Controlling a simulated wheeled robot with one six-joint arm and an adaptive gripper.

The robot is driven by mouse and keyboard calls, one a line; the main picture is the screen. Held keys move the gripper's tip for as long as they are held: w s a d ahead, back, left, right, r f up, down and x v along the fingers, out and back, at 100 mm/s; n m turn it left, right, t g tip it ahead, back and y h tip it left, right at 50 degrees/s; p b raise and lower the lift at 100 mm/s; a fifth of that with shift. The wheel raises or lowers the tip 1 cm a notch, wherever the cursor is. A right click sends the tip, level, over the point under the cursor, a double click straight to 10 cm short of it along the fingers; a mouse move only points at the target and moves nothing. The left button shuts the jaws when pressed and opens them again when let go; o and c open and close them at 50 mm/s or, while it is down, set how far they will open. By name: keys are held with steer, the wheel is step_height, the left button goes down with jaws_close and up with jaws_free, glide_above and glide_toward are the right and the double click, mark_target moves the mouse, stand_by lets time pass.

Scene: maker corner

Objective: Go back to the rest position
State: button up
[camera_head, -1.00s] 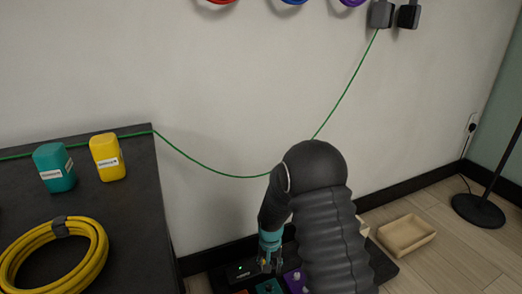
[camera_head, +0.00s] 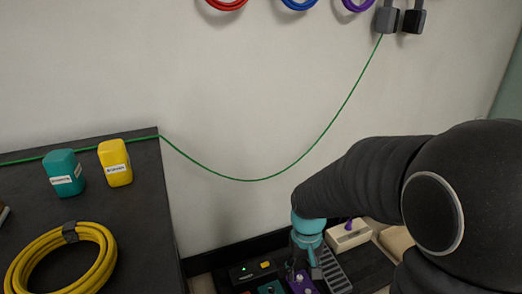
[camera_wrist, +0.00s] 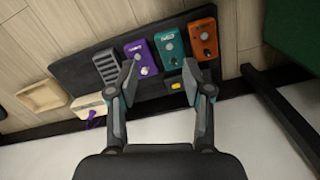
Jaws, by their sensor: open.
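My gripper (camera_wrist: 160,76) is open and empty in the wrist view, its two fingers well apart. It hangs above a dark pedal board (camera_wrist: 77,77). Under and around it are a purple pedal (camera_wrist: 143,58), a teal pedal (camera_wrist: 170,48), an orange pedal (camera_wrist: 204,40) and a grey ribbed pedal (camera_wrist: 107,66). In the head view my gripper (camera_head: 302,258) points down near the board, with its fingers partly lost against the dark background. My black arm reaches in from the right and hides part of the floor.
A black table (camera_head: 130,210) on the left holds a yellow cable coil (camera_head: 100,265), a teal block (camera_head: 64,172) and a yellow block (camera_head: 115,163). A green cable (camera_head: 245,180) droops along the wall. A cream box (camera_head: 346,238) and a beige tray (camera_wrist: 43,96) sit beside the board.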

steer(key=s+d+r+t+p, duration=0.1)
steer(key=s+d+r+t, duration=0.1)
steer(key=s+r, duration=0.4)
steer(key=s+d+r+m+t+p, duration=0.1)
steer(key=s+r, duration=0.5)
steer(key=r, duration=0.8)
steer(key=d+t+p, duration=0.1)
steer(key=d+t, duration=0.1)
steer(key=t, duration=0.1)
steer(key=shift+s+d+r, duration=0.2)
steer(key=shift+s, duration=0.1)
